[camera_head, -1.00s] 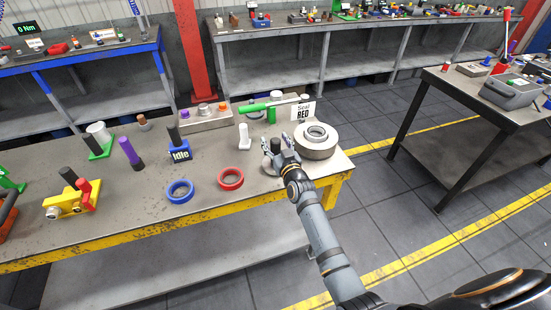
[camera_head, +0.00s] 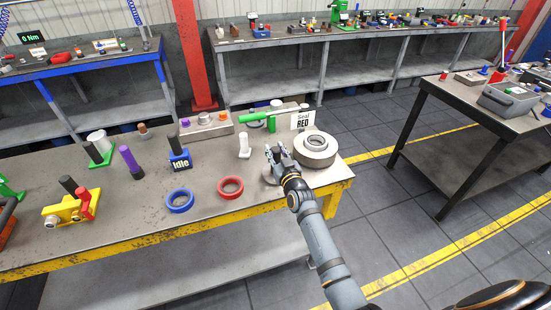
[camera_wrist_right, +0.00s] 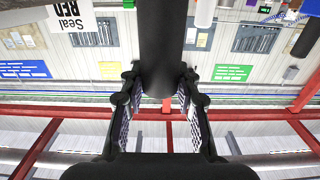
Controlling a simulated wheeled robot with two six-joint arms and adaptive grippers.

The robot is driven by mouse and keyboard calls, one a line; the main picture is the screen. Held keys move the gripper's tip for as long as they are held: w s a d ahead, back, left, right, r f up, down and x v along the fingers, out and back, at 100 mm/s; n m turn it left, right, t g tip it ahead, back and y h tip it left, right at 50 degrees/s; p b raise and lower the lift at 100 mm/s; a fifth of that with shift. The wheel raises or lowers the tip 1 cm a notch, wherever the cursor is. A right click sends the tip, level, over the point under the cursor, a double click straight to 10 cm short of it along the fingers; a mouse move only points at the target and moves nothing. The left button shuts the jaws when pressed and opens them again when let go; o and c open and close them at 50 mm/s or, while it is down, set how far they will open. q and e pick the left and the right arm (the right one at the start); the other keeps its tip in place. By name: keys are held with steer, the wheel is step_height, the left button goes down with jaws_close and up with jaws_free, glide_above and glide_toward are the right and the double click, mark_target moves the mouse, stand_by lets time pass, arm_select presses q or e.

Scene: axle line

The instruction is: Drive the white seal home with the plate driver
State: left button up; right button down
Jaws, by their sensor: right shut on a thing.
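My right gripper (camera_head: 279,155) is over the right end of the bench, beside the housing. It is shut on a dark round handle (camera_wrist_right: 167,45), which I take for the plate driver's. A grey disc (camera_head: 268,176) shows just below the gripper; the gripper hides how it joins the handle. The large grey round housing (camera_head: 318,159) sits just right of the gripper, with a lighter ring (camera_head: 315,142) at its centre. I cannot tell whether that ring is the white seal. The sign (camera_head: 303,120) behind reads "Seal RED". My left gripper is not in view.
A red ring (camera_head: 230,195) and a blue ring (camera_head: 180,209) lie flat on the bench. A white upright piece (camera_head: 244,153), the blue "Idle" block (camera_head: 180,160) and a green-handled tool (camera_head: 253,117) stand nearby. The bench front between rings and gripper is clear.

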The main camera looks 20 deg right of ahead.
steer(key=shift+r, duration=0.4)
step_height(320, 180, up, 2)
steer(key=shift+r, duration=0.1)
steer(key=s+d+r+b, duration=0.1)
steer(key=s+d+r, duration=0.8)
steer(key=s+r, duration=0.1)
steer(key=shift+s+b, duration=0.35)
steer(key=shift+b, duration=0.05)
